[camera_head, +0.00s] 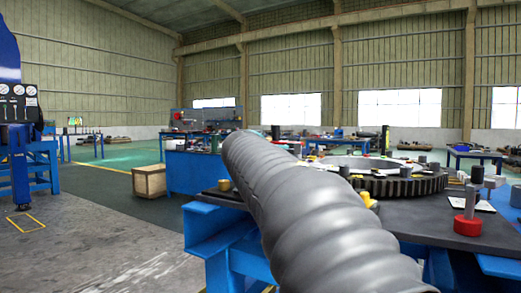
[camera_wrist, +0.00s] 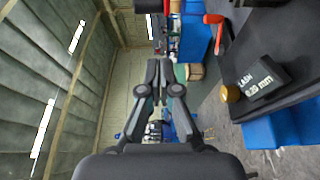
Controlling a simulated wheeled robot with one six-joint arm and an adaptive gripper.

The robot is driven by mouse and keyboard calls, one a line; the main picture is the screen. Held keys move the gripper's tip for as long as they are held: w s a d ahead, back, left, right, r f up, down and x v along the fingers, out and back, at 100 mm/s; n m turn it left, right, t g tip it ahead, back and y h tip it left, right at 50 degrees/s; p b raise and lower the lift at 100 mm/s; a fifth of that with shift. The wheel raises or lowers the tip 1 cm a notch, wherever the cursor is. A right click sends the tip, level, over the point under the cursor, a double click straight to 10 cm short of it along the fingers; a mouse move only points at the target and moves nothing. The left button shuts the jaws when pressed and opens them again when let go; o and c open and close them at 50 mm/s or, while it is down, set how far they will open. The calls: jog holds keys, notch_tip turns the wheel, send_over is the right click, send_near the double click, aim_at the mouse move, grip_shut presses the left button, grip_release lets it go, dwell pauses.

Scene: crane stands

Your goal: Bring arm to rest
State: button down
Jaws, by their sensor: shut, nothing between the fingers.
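My arm (camera_head: 300,210), wrapped in a ribbed grey sleeve, reaches forward across the head view and hides part of the workbench. My gripper (camera_wrist: 160,68) shows in the wrist view, its dark fingers together with nothing between them. It points out into the hall, and the bench top lies to its right in that view. The gripper itself cannot be made out in the head view.
A blue bench with a dark top (camera_head: 440,225) carries a large gear ring (camera_head: 400,183) and a red-based part (camera_head: 468,215). The wrist view shows a dark labelled block (camera_wrist: 265,80), a brass piece (camera_wrist: 230,93) and a red hammer (camera_wrist: 214,30). Open floor (camera_head: 100,235) lies left.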

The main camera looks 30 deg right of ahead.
dwell(0.7)
jog(key=s+a+f+m+g+y, duration=0.3)
jog(key=s+a+f, duration=0.4)
jog(key=s+f, duration=0.3)
jog(key=s+a+f+m+g+y+p, duration=0.1)
jog(key=s+a+f+m+y, duration=0.3)
jog(key=s+a+f, duration=0.4)
jog(key=s+a+f+m+g+y+p, duration=0.1)
jog(key=s+a+f+m+g+y, duration=0.2)
jog(key=s+a+f, duration=0.5)
jog(key=s+f+g+y, duration=0.1)
jog(key=s+f, duration=0.3)
jog(key=f, duration=0.7)
jog(key=shift+s+f+g, duration=0.15)
jog(key=shift+s+g, duration=0.15)
